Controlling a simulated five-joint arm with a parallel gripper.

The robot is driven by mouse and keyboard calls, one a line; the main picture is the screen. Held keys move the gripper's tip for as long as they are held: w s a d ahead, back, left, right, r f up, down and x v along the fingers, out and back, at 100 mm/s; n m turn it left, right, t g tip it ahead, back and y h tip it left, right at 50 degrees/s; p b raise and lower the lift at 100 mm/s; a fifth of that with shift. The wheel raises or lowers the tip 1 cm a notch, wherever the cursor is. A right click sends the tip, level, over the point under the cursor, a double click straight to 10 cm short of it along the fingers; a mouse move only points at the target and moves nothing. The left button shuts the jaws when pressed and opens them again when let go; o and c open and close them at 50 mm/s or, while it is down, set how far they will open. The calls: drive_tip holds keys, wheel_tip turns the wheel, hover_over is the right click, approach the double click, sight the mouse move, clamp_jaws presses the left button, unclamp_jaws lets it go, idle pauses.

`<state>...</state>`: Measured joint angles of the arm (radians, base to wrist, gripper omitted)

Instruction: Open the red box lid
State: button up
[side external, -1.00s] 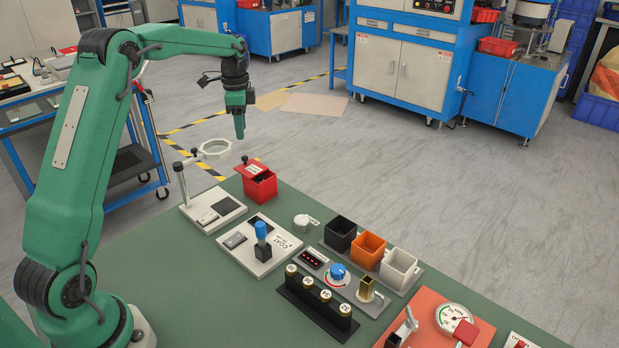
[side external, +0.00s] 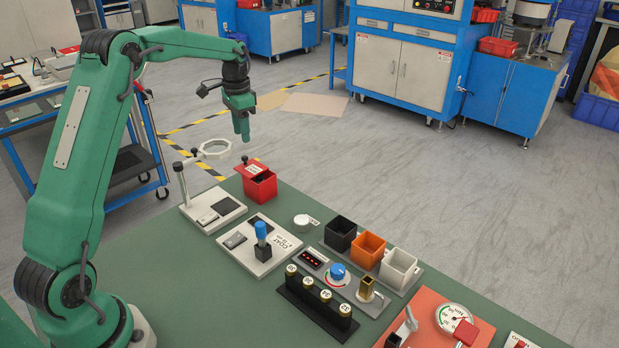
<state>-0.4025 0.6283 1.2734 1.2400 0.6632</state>
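The red box (side external: 262,189) stands at the far left edge of the green table. Its red lid (side external: 254,167) has a pale label and a small black knob (side external: 245,159) at its far left end. A dark patch shows by the lid's near edge; I cannot tell how far the lid is open. My gripper (side external: 242,137) points down above and slightly left of the box, clear of the knob. Its two green fingers look close together with nothing seen between them; whether they are fully shut is unclear.
A white ring on a stand (side external: 214,149) rises just left of the box. A white plate with a blue-handled lever (side external: 261,231) lies in front. Black, orange and white bins (side external: 399,268) stand to the right. The air right of my gripper is free.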

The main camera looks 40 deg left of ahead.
sight(245, 157)
drive_tip(key=shift+f, duration=3.4)
clamp_jaws()
